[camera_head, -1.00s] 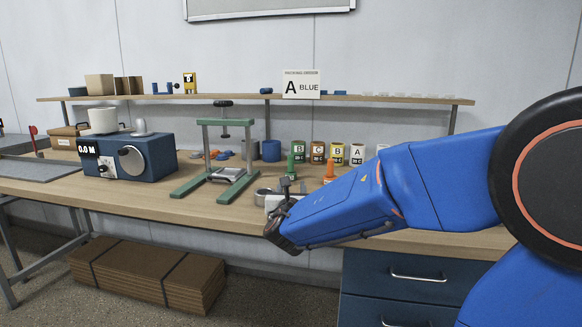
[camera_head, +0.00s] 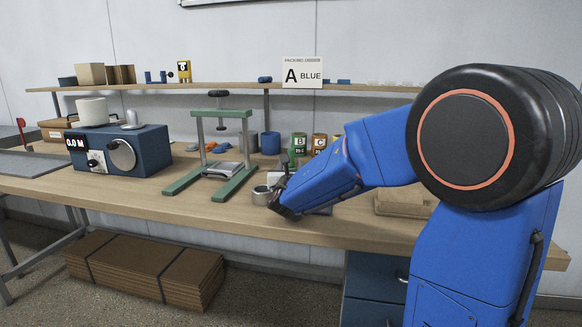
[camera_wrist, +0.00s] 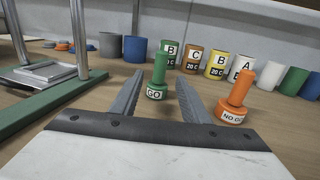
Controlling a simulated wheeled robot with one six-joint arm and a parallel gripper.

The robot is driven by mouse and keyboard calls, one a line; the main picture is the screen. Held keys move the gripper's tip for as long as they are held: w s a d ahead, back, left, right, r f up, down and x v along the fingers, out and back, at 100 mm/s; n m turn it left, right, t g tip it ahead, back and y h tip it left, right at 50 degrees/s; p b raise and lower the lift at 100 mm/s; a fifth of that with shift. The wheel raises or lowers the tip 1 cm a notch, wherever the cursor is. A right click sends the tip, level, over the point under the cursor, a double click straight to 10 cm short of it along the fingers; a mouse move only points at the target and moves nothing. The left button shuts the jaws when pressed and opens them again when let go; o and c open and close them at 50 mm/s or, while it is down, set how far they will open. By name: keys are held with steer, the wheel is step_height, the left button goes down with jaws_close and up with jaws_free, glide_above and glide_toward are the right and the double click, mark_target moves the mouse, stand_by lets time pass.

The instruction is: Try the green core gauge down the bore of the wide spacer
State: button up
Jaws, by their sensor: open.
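The green core gauge (camera_wrist: 159,70) stands upright on the bench in the wrist view, with a GO label on its base. My gripper (camera_wrist: 158,84) is open, with one finger on each side of the gauge's line and the gauge standing ahead, near the fingertips. I cannot tell whether it is between them. In the head view my arm hides most of the gauge. A short grey metal ring (camera_head: 261,195) sits on the bench left of my gripper; I cannot tell whether it is the wide spacer.
An orange NO GO gauge (camera_wrist: 235,93) stands close to the right finger. Several lettered cans (camera_wrist: 191,60) line the back. A green-framed press (camera_head: 222,150) stands on the left, beside a blue instrument (camera_head: 120,152). A shelf (camera_head: 210,88) runs above.

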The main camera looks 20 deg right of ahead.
mark_target(291, 159)
steer(key=x, duration=0.9)
jaws_close()
